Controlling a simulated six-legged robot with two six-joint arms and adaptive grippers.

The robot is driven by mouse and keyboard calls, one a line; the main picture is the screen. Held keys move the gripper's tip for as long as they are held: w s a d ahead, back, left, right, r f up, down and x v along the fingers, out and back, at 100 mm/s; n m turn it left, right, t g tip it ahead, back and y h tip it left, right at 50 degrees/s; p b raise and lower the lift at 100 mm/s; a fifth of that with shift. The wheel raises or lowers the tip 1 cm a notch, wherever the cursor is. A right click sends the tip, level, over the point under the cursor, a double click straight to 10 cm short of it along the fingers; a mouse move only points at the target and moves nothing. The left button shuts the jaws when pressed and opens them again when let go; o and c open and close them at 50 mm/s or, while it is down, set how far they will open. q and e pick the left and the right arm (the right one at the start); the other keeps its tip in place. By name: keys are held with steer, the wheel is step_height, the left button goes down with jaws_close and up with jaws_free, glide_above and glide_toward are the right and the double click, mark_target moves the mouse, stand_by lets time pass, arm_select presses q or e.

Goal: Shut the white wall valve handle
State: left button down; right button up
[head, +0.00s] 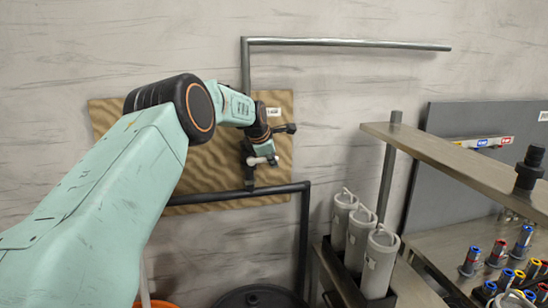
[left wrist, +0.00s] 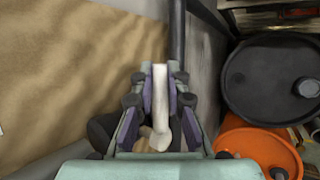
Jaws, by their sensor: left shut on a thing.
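The white valve handle (head: 263,160) shows in the head view as a short white lever low on the wall pipe, in front of the wooden board. In the left wrist view the white handle (left wrist: 160,103) stands lengthwise between the two finger pads. My left gripper (left wrist: 160,95) is shut on it, with a pad against each side. In the head view my left gripper (head: 262,150) reaches the valve from the left, and its wrist hides part of the valve body. My right gripper shows in neither view.
The wooden board (head: 110,118) is on the wall behind grey pipes (head: 350,42). A black drum (left wrist: 270,75) and an orange drum (left wrist: 258,148) stand below.

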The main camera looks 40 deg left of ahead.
arm_select(q)
steer(key=shift+s+f+g, duration=0.15)
steer(key=shift+f+g, duration=0.15)
steer(key=shift+f, duration=0.05)
steer(key=c, duration=1.8)
jaws_free()
steer(key=o, duration=0.5)
steer(key=shift+a, duration=0.25)
steer(key=shift+r, duration=0.1)
steer(key=shift+d, duration=0.1)
steer(key=shift+d+r, duration=0.15)
steer(key=shift+r, duration=0.2)
steer(key=shift+s+v, duration=0.2)
steer(key=shift+v, duration=5.45)
steer(key=shift+f, duration=0.15)
